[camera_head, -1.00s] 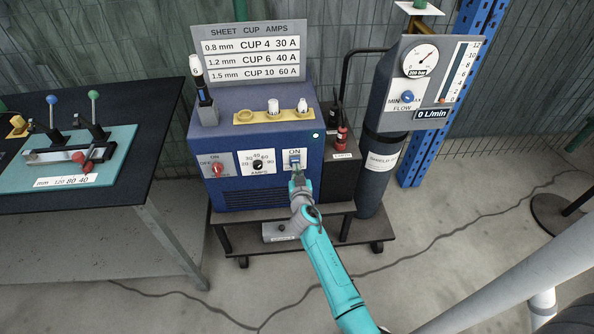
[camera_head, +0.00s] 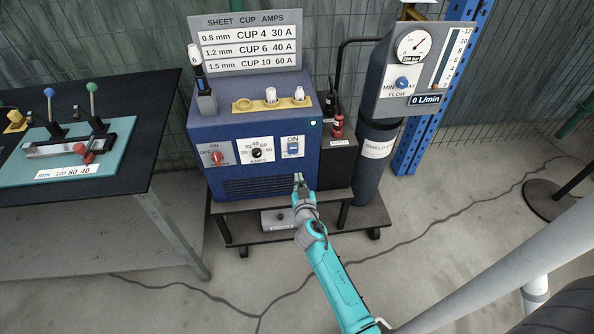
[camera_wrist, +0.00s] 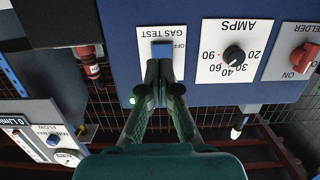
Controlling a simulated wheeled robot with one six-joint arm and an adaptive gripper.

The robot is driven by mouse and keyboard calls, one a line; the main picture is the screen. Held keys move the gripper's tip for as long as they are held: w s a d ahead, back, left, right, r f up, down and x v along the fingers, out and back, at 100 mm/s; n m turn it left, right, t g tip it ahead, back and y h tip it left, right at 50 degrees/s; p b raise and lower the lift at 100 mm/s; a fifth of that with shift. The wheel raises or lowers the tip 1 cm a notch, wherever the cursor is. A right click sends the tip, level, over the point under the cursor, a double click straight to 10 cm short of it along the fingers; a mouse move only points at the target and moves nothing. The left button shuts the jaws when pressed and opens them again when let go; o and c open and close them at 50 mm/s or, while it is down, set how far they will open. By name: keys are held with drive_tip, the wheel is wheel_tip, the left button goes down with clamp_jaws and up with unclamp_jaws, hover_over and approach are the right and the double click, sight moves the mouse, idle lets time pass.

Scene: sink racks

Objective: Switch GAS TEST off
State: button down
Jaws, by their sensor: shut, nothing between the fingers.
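The GAS TEST switch (camera_head: 293,148) is a blue rocker on a white plate at the right of the blue machine's front, with ON above it. In the wrist view the picture is upside down; the blue rocker (camera_wrist: 162,50) shows beside the words OFF and GAS TEST. I cannot tell which way the rocker is tilted. My gripper (camera_head: 298,178) is shut and empty, just below the plate in the head view.
Left of the switch are the AMPS knob (camera_head: 256,153) and the red welder knob (camera_head: 217,158). A small green lamp (camera_head: 314,123) is at the panel's upper right. A gas cylinder (camera_head: 375,160) with a flow meter reading 0 L/min stands at right.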

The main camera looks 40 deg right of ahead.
drive_tip(key=shift+s+a+f, duration=0.2)
drive_tip(key=shift+s+a, duration=0.45)
drive_tip(key=shift+s, duration=0.35)
drive_tip(key=shift+s+a+f, duration=0.15)
drive_tip(key=shift+s+a, duration=0.5)
drive_tip(key=shift+s, duration=0.3)
